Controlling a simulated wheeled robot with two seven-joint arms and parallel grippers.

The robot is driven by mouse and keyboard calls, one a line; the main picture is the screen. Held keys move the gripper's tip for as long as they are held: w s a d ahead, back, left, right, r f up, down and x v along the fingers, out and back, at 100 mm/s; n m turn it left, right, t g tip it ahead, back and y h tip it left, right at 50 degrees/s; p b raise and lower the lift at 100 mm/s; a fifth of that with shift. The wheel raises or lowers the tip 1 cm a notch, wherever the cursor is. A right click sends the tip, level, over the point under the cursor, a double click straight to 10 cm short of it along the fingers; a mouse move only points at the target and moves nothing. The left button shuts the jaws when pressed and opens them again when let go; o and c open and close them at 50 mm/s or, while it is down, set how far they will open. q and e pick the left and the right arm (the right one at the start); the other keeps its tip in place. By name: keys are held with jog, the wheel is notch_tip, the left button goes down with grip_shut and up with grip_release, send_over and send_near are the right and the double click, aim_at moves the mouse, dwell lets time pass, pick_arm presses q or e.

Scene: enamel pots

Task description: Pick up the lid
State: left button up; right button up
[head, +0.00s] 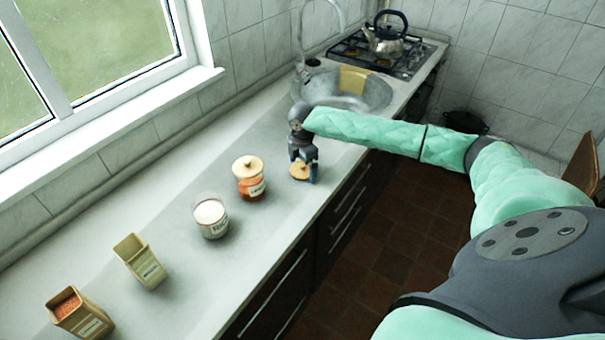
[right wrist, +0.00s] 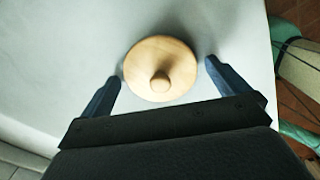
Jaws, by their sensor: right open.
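A round wooden lid with a knob (right wrist: 160,70) lies on the counter; in the head view the lid (head: 299,171) is partly hidden by my right gripper. My right gripper (head: 303,172) is above the lid, pointing down. In the right wrist view the open fingers of the right gripper (right wrist: 162,74) stand on either side of the lid, with gaps between them and its rim. The gripper holds nothing. A second wooden lid (head: 248,166) sits on a jar with orange contents (head: 250,186). My left gripper is not in view.
A white open jar (head: 210,217) and two open tins (head: 140,262) (head: 79,314) stand on the counter (head: 180,312) to the left. A sink (head: 345,92) and a stove with a kettle (head: 385,37) are behind. The counter's front edge is close to the lid.

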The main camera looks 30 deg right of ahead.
jog(key=shift+c, duration=0.4)
jog(key=c, duration=0.8)
jog(key=shift+c, duration=0.2)
jog(key=shift+r, duration=0.1)
